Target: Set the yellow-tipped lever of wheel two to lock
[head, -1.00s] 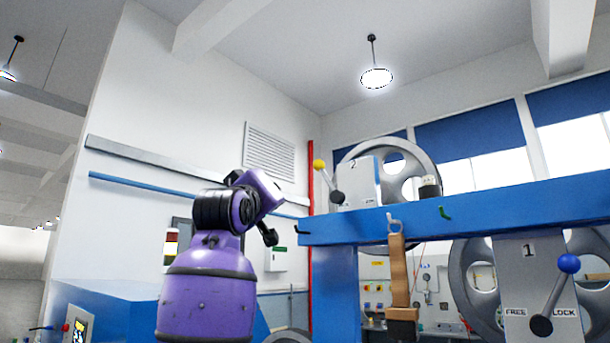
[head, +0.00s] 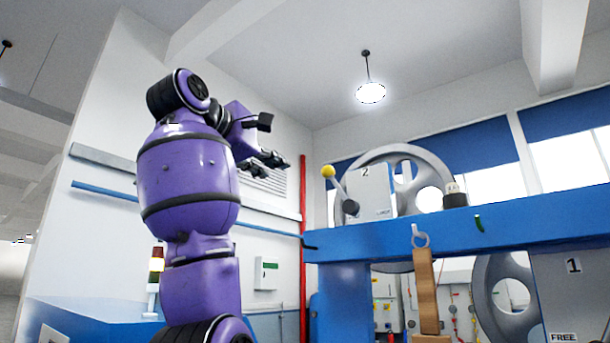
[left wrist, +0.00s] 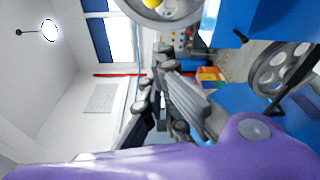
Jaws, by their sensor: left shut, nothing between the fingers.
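The lever of wheel two has a yellow ball tip (head: 328,171) and a dark pivot (head: 351,208). It leans up and to the left on the grey plate marked 2 (head: 374,192), and a small label shows at the plate's lower right. Wheel two (head: 432,170) stands behind the plate on the blue beam. My left gripper (head: 278,160) is shut and empty, left of the yellow tip in the picture and apart from it. In the left wrist view the yellow tip (left wrist: 152,3) is cut by the top edge, beyond my left gripper (left wrist: 162,78). My right gripper is out of view.
The blue beam (head: 500,222) runs below the plate. Plate 1 (head: 572,290) is at the lower right. A red pipe (head: 302,230) runs up the wall. Open air lies left of the lever.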

